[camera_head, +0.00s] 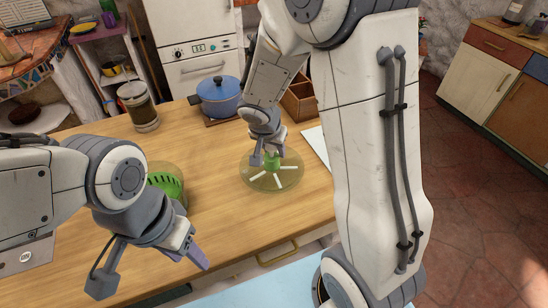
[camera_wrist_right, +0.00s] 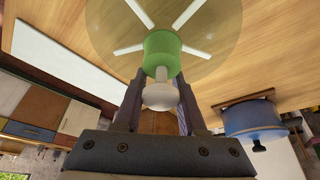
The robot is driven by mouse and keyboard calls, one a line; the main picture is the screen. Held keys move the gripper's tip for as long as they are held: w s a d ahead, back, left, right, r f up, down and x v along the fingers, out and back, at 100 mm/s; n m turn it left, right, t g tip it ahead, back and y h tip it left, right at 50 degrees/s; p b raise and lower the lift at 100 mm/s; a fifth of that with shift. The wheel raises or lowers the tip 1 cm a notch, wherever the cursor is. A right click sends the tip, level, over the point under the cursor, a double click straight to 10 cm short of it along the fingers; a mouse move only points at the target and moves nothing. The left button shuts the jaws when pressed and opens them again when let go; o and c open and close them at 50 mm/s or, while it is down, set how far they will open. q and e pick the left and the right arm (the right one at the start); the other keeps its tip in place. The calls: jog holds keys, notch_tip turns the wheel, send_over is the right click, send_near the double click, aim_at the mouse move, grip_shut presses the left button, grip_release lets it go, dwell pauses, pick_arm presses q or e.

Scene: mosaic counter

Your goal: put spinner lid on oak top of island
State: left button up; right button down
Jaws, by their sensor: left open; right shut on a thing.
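The spinner lid (camera_head: 290,178) is a clear round disc with white spokes and a green hub, level over the oak top (camera_head: 218,180) of the island. It also shows in the right wrist view (camera_wrist_right: 210,35), with a pale knob below the green hub in the picture. My right gripper (camera_head: 267,160) is shut on the lid's knob, between its fingers (camera_wrist_right: 161,92). The lid is very close to the wood; I cannot tell whether it touches. My left gripper (camera_head: 152,272) is open and empty near the island's front edge.
A clear bowl with a green slotted basket (camera_head: 164,181) stands behind my left arm. A blue pot (camera_head: 218,97), a glass jar (camera_head: 139,106) and a wooden box (camera_head: 300,100) stand at the back. A white sheet (camera_head: 317,143) lies right of the lid.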

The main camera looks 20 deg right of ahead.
aim_at(274, 160)
jog(key=shift+f+b, duration=0.45)
jog(key=shift+f, duration=1.5)
jog(key=shift+f, duration=0.2)
jog(key=shift+c, duration=2.4)
grip_release()
jog(key=shift+r, duration=0.1)
